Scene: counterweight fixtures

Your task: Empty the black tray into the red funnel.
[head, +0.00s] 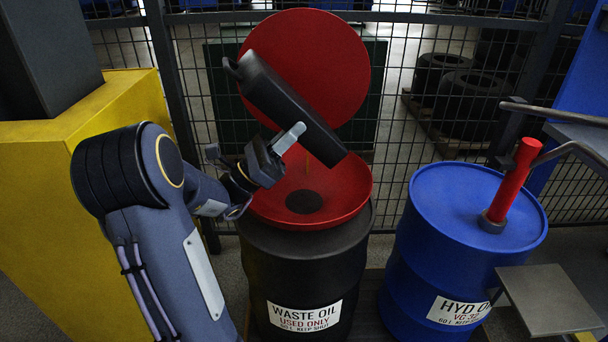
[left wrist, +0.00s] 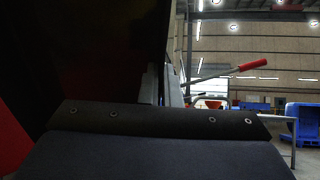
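The black tray (head: 287,105) hangs steeply tilted over the red funnel (head: 353,187), its lower end to the right, above the bowl. My left gripper (head: 290,138) is shut on the tray's near side. A thin yellowish line shows under the tray, above the bowl; it looks like a stream of liquid. The funnel sits on the black waste oil drum (head: 290,262), its round red lid (head: 305,35) standing open behind the tray. The tray's inside is hidden. In the left wrist view a dark surface, likely the tray (left wrist: 95,50), fills the upper left. My right gripper is not in view.
A blue drum (head: 455,235) with a red upright part (head: 512,180) stands to the right. A yellow block (head: 85,120) is at the left. A mesh fence (head: 410,50) runs behind, with tyres (head: 470,105) beyond it. A grey plate (head: 545,298) juts in at lower right.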

